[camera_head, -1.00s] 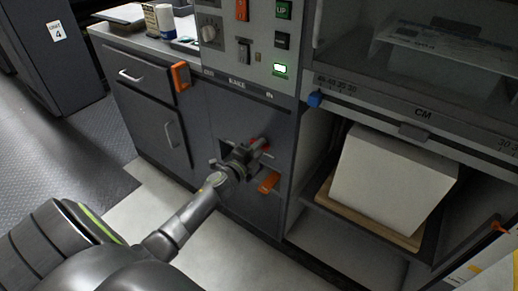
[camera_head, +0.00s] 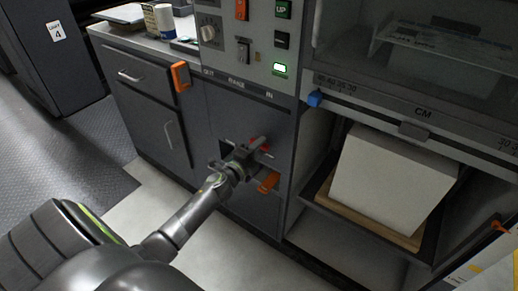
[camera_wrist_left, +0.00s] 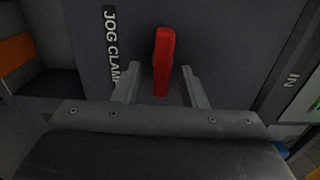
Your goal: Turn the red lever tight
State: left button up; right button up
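The red lever (camera_wrist_left: 163,62) stands out from a dark grey panel beside the white label "JOG CLAMP" in the left wrist view. In the head view only a small red bit of it (camera_head: 265,147) shows past the gripper. My left gripper (camera_wrist_left: 160,72) is open, with one finger on each side of the lever and visible gaps to it. In the head view my left gripper (camera_head: 246,155) reaches the front panel of the machine at the lever. My right gripper is not in view.
An orange handle (camera_head: 268,181) sits just below right of the left gripper. A blue knob (camera_head: 315,98) and an open bay with a white paper stack (camera_head: 392,180) lie to the right. A drawer cabinet (camera_head: 140,80) stands left. Floor in front is clear.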

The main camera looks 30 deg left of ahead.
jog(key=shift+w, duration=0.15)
pick_arm(q)
jog(key=s+b, duration=0.7)
jog(key=s, duration=1)
jog(key=shift+s+a, duration=0.2)
jog(key=shift+a, duration=0.05)
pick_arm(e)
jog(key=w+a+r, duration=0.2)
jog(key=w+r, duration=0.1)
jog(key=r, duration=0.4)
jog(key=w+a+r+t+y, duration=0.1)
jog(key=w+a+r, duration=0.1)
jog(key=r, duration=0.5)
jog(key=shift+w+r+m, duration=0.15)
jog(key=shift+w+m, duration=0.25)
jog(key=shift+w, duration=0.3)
